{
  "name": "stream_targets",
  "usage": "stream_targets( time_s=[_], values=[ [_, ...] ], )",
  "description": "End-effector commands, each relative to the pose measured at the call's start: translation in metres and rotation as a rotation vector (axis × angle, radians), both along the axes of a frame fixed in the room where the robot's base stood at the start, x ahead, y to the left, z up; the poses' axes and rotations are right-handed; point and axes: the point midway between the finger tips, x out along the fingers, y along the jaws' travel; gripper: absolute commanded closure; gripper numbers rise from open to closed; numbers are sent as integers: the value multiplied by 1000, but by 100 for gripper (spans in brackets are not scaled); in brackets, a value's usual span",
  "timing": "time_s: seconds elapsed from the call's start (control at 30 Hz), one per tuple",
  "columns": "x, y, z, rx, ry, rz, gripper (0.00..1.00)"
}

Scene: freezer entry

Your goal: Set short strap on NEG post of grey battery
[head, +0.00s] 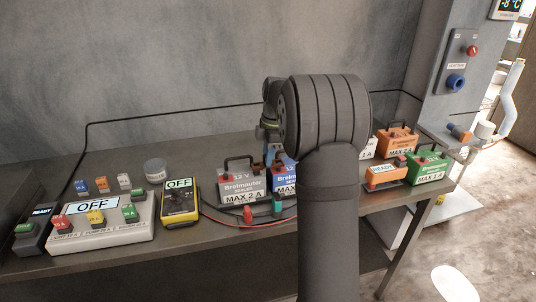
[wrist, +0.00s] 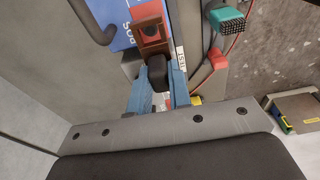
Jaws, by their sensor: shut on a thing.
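The grey battery (head: 243,186), with a carry handle, a red post and a MAX 2 A label, stands on the bench left of the blue battery (head: 284,178).
Red (head: 248,214) and teal (head: 278,207) clips with wires lie in front of the batteries. A yellow meter reading OFF (head: 180,203) and a grey switch box (head: 100,225) stand left.

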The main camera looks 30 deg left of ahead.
Motion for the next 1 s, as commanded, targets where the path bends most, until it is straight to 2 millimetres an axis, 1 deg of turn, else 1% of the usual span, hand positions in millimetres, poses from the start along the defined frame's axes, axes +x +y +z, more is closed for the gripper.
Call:
stream_targets(
  time_s=[0.97,1.0],
  values=[
    [0,0,-22,-1,1,0,100],
    [0,0,-22,-1,1,0,80]
  ],
)
